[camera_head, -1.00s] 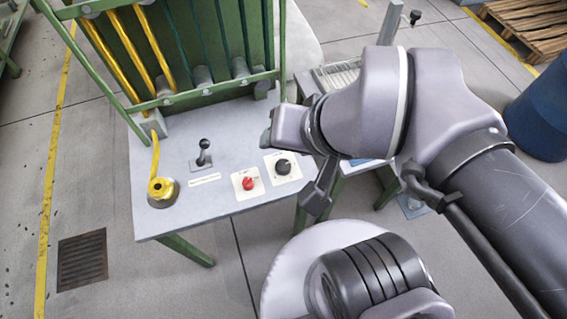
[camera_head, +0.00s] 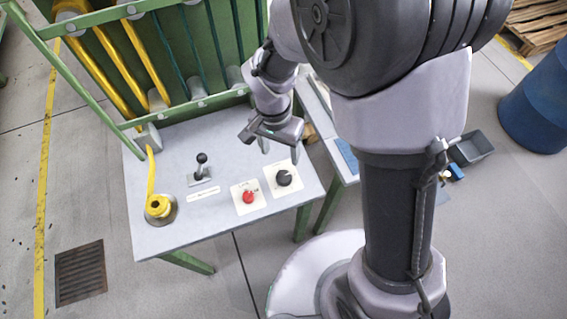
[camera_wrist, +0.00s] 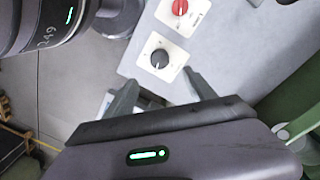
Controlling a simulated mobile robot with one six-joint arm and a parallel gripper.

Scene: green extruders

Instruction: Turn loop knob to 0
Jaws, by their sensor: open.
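A black round knob (camera_head: 283,178) on a white square plate sits at the right side of the grey table top. A red knob (camera_head: 248,197) on a similar plate is to its left. I cannot read which label belongs to the loop knob. My gripper (camera_head: 280,149) is above the table, just behind the black knob, open and empty. In the wrist view the black knob (camera_wrist: 159,58) shows a pale pointer mark and lies beyond my gripper's two spread fingers (camera_wrist: 164,92), apart from them. The red knob (camera_wrist: 180,7) is at the top edge there.
A black lever (camera_head: 201,170) stands on the table left of the knobs. A yellow strand runs to a round fitting (camera_head: 160,207) at the left. A green frame (camera_head: 190,60) rises behind. A blue barrel (camera_head: 536,112) stands far right.

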